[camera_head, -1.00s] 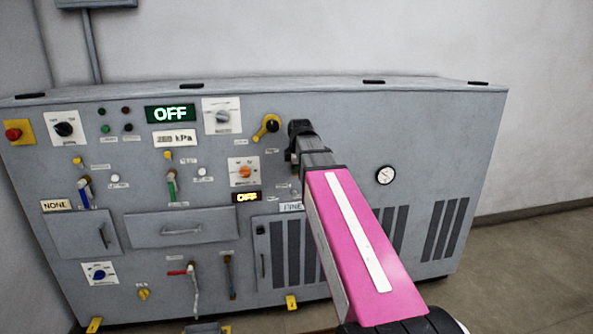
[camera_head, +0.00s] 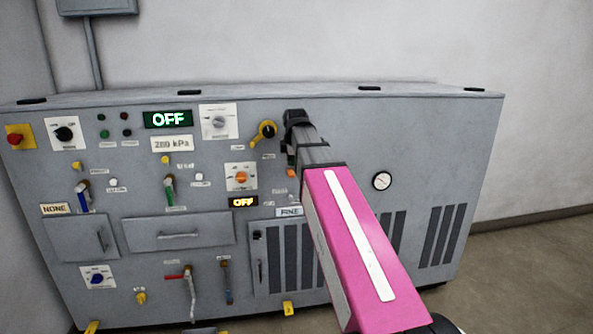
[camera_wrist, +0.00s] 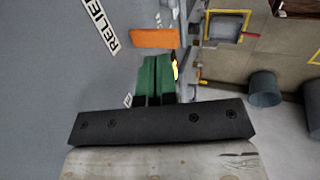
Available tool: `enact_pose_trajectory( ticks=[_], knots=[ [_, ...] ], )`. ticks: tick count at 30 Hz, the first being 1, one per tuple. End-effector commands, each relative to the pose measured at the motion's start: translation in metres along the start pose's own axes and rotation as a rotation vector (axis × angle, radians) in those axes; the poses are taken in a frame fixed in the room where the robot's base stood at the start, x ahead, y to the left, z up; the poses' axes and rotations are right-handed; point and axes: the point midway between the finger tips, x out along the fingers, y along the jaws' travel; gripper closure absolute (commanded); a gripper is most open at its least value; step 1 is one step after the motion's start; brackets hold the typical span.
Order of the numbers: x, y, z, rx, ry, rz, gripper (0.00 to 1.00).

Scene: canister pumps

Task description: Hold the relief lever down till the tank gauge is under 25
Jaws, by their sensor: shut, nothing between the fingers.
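The orange relief lever (camera_wrist: 155,38) sticks out of the grey panel beside the word RELIEF in the wrist view. In the head view a small orange piece (camera_head: 291,173) shows just below the end of my arm. My gripper (camera_wrist: 156,60) is shut and empty, its green fingers side by side. Their tips are just short of the lever; I cannot tell whether they touch it. In the head view the arm hides most of the fingers. A display (camera_head: 172,144) reads about 280 kPa. A round white dial (camera_head: 382,181) is right of my arm, too small to read.
The grey cabinet (camera_head: 455,140) carries several knobs, levers and drawers left of my arm. A yellow-handled lever (camera_head: 264,131) is close to the left of my gripper. The panel right of the arm is mostly bare, with vents below. Floor is clear at right.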

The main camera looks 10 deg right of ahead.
Motion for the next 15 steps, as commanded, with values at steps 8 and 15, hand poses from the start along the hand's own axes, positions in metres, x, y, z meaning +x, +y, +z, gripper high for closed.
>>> enact_pose_trajectory(
  ticks=[8,15],
  knots=[
    [-0.046,0.012,0.001,0.000,-0.001,0.002,1.00],
    [-0.086,0.021,0.001,0.000,-0.001,0.002,1.00]
  ],
)
